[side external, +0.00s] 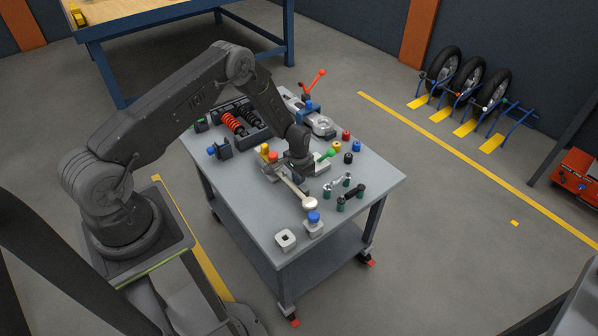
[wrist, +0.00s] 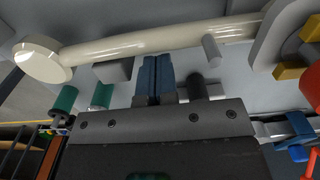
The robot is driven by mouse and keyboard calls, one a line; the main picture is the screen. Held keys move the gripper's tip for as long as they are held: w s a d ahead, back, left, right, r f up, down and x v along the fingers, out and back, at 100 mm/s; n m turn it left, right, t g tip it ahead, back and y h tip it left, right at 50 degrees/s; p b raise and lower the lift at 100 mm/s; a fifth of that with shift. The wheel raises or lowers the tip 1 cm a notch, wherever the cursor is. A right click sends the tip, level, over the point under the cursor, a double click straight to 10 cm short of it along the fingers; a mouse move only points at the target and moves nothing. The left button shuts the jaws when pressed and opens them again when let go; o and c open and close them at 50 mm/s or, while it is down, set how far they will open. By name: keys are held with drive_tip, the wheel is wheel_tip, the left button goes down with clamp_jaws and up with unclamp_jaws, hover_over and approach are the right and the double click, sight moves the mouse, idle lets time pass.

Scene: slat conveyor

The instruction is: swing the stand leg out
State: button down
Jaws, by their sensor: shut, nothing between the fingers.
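The stand leg (side external: 293,188) is a cream rod with a round disc foot at its near end, lying over the grey cart top in the side view. In the wrist view the leg (wrist: 160,42) runs across the top, its foot (wrist: 40,62) at the left and its other end by a grey bracket (wrist: 285,35) at the right. My gripper (wrist: 157,60) is shut and empty, its blue-grey fingertips just beside the leg's middle; I cannot tell whether they touch it. In the side view my gripper (side external: 302,180) is partly hidden by the wrist.
A grey peg (wrist: 212,50) stands beside the leg, right of my fingers; a grey block (wrist: 113,70) is left. Green-based parts (side external: 343,184) lie right of the leg. A blue-topped block (side external: 314,222) and white square block (side external: 286,239) stand near the foot. The cart's right corner (side external: 385,178) is clear.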

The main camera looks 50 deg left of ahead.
drive_tip(key=shift+f, duration=0.5)
drive_tip(key=shift+s, duration=0.95)
drive_tip(key=shift+s+d, duration=0.1)
